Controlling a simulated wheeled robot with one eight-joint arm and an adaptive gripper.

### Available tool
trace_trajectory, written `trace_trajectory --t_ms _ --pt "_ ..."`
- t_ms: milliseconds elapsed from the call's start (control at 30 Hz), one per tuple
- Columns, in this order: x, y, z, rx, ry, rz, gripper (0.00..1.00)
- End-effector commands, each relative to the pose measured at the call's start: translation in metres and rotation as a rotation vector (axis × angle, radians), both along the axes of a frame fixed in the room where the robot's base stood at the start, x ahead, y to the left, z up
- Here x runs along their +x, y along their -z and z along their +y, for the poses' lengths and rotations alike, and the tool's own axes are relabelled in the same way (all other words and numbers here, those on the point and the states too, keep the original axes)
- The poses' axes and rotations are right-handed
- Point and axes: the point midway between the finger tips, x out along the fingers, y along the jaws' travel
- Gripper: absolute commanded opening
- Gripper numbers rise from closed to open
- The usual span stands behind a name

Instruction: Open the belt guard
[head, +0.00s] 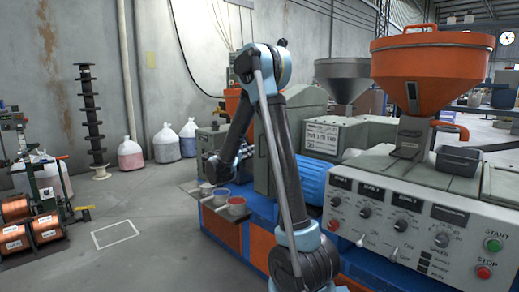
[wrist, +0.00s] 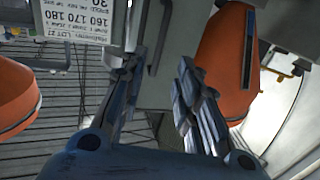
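I cannot tell for sure which part is the belt guard. A grey-green upright housing (head: 284,130) stands on the blue machine bed, partly hidden behind my arm. My gripper (head: 221,170) is small and dark in the head view, at the left end of the machine, above the small cups. In the wrist view my gripper (wrist: 158,72) has its two fingers apart. A grey-green surface (wrist: 154,92) shows beyond the gap, and nothing is seen held. Whether the fingers touch anything is unclear.
An orange hopper (head: 430,62) and a control panel (head: 395,222) with knobs stand at the right. Small cups (head: 236,205) sit on a shelf at the machine's front. Copper spools (head: 46,226) are on a rack at the left. The floor between is clear.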

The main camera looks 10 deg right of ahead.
Motion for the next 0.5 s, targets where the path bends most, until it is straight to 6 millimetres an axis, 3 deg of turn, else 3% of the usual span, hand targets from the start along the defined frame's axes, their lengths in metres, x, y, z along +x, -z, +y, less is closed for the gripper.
trace_trajectory --t_ms 500 --pt "0.064 0.0 -0.06 0.0 0.002 0.0 0.3"
